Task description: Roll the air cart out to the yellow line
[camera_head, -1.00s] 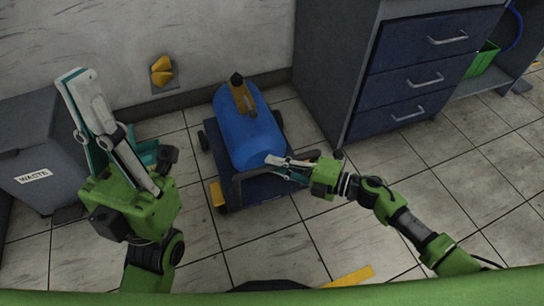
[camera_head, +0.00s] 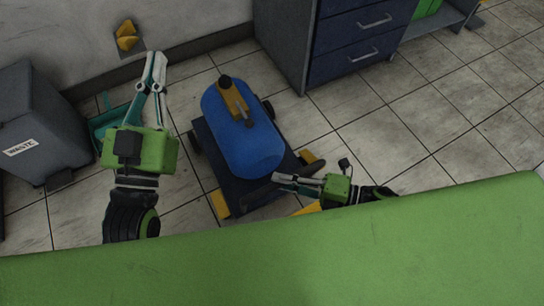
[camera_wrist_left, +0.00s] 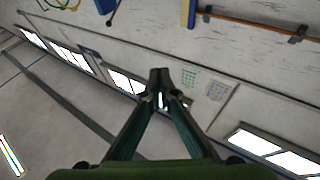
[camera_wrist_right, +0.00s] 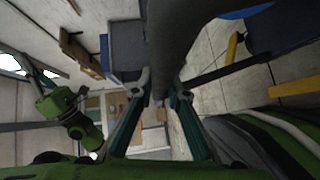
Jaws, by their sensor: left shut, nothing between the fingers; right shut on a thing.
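The air cart is a blue tank (camera_head: 245,135) on a dark wheeled base (camera_head: 209,152) with yellow corners, standing on the tiled floor a little away from the wall. My right gripper (camera_head: 280,181) is shut on its dark handle bar at the near end; in the right wrist view the bar (camera_wrist_right: 172,45) runs between the fingers.
A grey waste bin (camera_head: 38,125) stands at the left by the wall. A drawer cabinet (camera_head: 345,45) stands behind and to the right of the cart. A yellow wall fitting (camera_head: 126,35) is at the back. The tiled floor to the right is clear.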

